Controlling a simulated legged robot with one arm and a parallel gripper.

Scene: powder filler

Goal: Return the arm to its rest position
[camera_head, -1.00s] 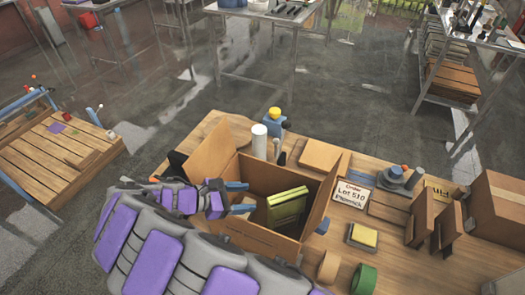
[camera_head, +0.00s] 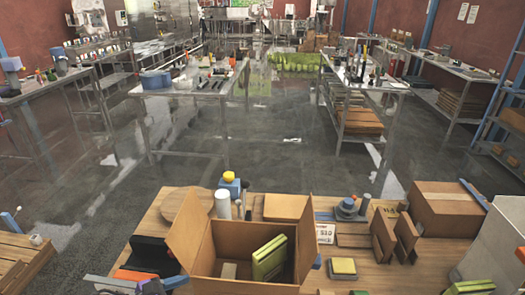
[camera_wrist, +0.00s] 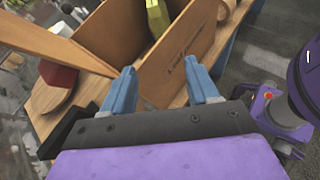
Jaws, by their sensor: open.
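My gripper (camera_wrist: 162,92) shows in the wrist view with its two blue fingers apart and nothing between them. Beyond the fingers is the outer side of an open cardboard box (camera_wrist: 180,50) with small printing on it. In the head view only a part of my arm's end shows at the lower left, left of the open box (camera_head: 228,248). The box stands on the wooden table (camera_head: 375,268) with its flaps spread. A green item (camera_head: 269,258) stands inside it, and it also shows in the wrist view (camera_wrist: 157,18).
Behind the box stand a white cylinder (camera_head: 223,204) and a blue object with a yellow top (camera_head: 229,180). A closed cardboard box (camera_head: 448,208) is at the table's right. A yellow-topped block (camera_head: 343,267) lies right of the open box. Grey floor (camera_head: 270,150) is clear beyond the table.

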